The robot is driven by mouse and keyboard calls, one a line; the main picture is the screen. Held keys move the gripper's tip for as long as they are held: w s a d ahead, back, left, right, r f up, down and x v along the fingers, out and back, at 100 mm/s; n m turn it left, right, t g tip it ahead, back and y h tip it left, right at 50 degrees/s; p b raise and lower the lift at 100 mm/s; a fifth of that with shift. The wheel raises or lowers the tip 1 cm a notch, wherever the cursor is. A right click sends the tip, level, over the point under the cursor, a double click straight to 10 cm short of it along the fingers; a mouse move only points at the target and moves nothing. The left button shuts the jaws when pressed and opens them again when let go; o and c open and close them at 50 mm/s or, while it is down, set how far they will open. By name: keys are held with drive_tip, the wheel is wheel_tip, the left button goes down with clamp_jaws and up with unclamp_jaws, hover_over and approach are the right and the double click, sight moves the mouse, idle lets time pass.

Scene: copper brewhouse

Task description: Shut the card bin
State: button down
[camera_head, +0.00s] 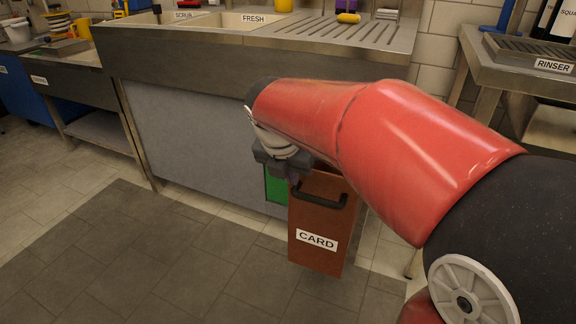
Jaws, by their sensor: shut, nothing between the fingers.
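The card bin (317,218) is a brown-orange pull-out front with a dark handle and a white label reading CARD. It stands out from the grey cabinet under the sink, with part of its open top showing behind the front. My red arm hides the top right of the bin. My gripper (291,176) is shut and empty, at the upper left corner of the bin front, close to the handle's left end. I cannot tell whether it touches the bin.
A green panel (277,186) shows just left of the bin. The grey cabinet face (190,140) lies behind, under the steel sink counter (200,65). A rinser bench (530,70) stands at right. The tiled floor and dark mat (150,255) in front are clear.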

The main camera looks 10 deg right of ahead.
sight(298, 191)
drive_tip(key=shift+x, duration=1.2)
drive_tip(key=w+d, duration=0.2)
drive_tip(key=shift+w+f, duration=0.1)
drive_tip(key=shift+w, duration=0.2)
drive_tip(key=shift+w+d, duration=0.25)
drive_tip(key=shift+w, duration=0.1)
